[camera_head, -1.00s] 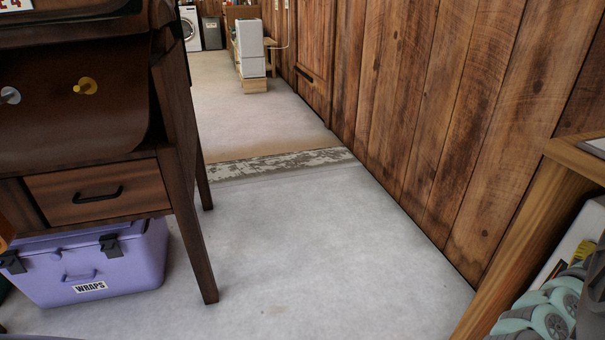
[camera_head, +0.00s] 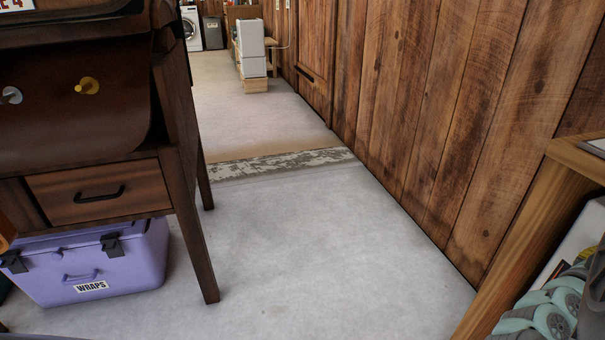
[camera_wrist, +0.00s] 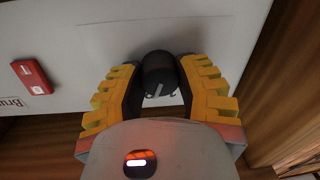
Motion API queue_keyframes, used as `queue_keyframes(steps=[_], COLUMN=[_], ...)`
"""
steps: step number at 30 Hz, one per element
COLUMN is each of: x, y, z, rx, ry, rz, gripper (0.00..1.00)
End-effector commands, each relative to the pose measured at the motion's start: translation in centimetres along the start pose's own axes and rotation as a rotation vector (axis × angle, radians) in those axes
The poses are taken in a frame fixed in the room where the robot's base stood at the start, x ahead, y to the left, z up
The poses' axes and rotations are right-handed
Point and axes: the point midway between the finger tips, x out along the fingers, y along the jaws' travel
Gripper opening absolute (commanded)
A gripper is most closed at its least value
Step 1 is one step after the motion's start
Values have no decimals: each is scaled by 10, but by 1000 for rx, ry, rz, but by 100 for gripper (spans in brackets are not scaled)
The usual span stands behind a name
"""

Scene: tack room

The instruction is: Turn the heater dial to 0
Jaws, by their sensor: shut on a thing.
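In the wrist view a black round dial (camera_wrist: 160,76) with a pale pointer line stands out from a flat white panel (camera_wrist: 215,28). My gripper (camera_wrist: 160,88) has its two yellow-and-black fingers on either side of the dial and is shut on it. The pointer line shows on the dial's near face; no numbers can be read around it. In the head view the dial is not seen; my arm (camera_head: 555,312) shows only at the lower right corner.
A red block (camera_wrist: 32,76) and a label reading "Bru" (camera_wrist: 12,104) are left of the dial on the panel. Wooden boards (camera_wrist: 290,90) are at the right. In the head view a desk (camera_head: 182,190), a purple "WRAPS" box (camera_head: 125,262) and a wooden table (camera_head: 530,225) flank clear floor.

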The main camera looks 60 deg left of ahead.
Motion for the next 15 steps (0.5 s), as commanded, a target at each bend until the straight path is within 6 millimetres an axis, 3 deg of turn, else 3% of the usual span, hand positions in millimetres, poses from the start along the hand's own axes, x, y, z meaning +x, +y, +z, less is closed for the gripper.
queue_keyframes(steps=[15], x=[0], y=[-2], z=[-1], rx=[-108], ry=[-3], rz=[-7], gripper=[0])
